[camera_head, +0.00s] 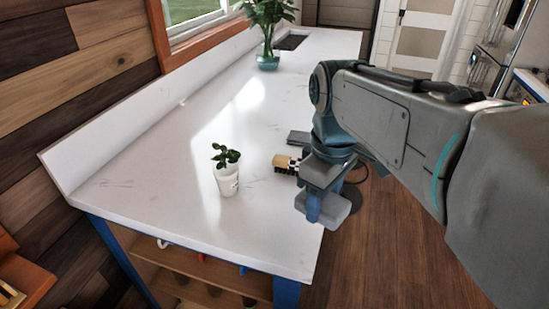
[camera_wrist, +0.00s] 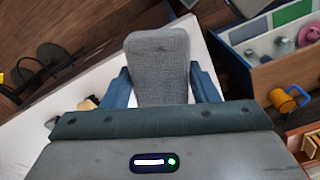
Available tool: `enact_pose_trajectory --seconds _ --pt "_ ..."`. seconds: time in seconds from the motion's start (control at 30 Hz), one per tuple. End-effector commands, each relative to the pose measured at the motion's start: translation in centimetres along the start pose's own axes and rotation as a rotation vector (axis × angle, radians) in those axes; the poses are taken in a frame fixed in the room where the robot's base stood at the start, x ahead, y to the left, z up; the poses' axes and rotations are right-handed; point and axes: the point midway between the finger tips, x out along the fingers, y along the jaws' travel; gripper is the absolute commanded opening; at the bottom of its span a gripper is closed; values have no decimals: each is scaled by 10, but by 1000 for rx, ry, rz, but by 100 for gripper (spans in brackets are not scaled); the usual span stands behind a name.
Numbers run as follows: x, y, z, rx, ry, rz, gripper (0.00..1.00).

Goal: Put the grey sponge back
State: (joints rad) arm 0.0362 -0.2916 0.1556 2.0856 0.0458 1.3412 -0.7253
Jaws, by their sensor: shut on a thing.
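The grey sponge (camera_wrist: 157,65) is between the two blue fingers of my gripper (camera_wrist: 160,84) in the wrist view, gripped from both sides. In the head view, my gripper (camera_head: 322,206) hangs near the right edge of the white counter, with the grey sponge (camera_head: 337,208) at its fingers. The gap between the sponge and the counter is hard to judge.
A wooden block with dark bristles (camera_head: 285,163) lies on the counter (camera_head: 150,190) beside my gripper. A flat grey piece (camera_head: 298,138) lies behind it. A small potted plant (camera_head: 227,178) stands to the left. A plant in a glass vase (camera_head: 268,60) is far back. The counter's middle is clear.

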Motion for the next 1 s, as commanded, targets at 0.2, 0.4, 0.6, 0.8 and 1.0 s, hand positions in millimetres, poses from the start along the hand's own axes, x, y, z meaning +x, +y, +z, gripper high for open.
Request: enact_pose_trajectory --seconds 0.2,0.4,0.6,0.8,1.0 --pt "26 2 -44 -7 -5 -7 36" --pt "49 6 -81 -7 -5 -5 36" --pt "64 8 -104 -4 -4 -3 36" --pt "77 9 -109 -2 -5 -4 36" --pt "104 9 -108 -2 -5 -2 36"
